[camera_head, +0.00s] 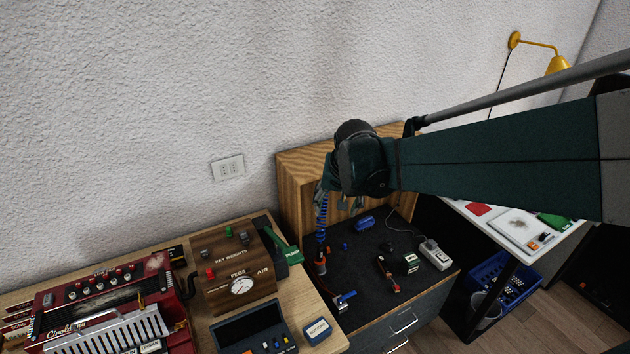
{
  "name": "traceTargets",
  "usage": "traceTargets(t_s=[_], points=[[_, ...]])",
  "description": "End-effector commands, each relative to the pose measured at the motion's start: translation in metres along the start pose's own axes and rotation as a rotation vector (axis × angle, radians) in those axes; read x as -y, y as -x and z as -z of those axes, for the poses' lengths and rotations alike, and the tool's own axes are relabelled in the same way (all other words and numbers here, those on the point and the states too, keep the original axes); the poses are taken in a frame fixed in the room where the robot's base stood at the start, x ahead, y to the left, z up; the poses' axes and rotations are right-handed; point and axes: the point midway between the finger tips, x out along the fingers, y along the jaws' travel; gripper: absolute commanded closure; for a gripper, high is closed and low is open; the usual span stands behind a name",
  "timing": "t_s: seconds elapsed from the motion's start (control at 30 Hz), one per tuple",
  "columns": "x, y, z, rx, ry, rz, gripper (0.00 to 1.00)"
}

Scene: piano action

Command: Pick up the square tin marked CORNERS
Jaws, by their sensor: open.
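My gripper (351,205) hangs below the dark wrist, open and empty, above the back of the dark worktop (360,290). I cannot read the word CORNERS anywhere in this view. A small blue tin (317,330) with a pale label stands on the wooden bench top at the front, left of and well below my gripper in the picture. Its lettering is too small to be sure of. A small dark box (409,264) with a pale top and green side lies on the dark worktop, right of my gripper; its marking is unclear too.
A wooden box (238,268) with a gauge and a red accordion (105,310) fill the left bench. A dark tray (255,330) sits beside the blue tin. A blue coiled hose (321,220) hangs left of my gripper. A white device (435,254) and small tools lie on the worktop.

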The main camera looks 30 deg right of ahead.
Motion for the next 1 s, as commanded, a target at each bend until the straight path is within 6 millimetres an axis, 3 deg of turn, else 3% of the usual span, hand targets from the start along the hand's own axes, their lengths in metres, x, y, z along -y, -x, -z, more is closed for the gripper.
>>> traceTargets(t_s=[0.5, 1.0], points=[[-0.058, -0.080, 0.054, 0.064, -0.219, -0.066, 0.48], [-0.130, -0.166, 0.087, 0.123, -0.431, -0.129, 0.48]])
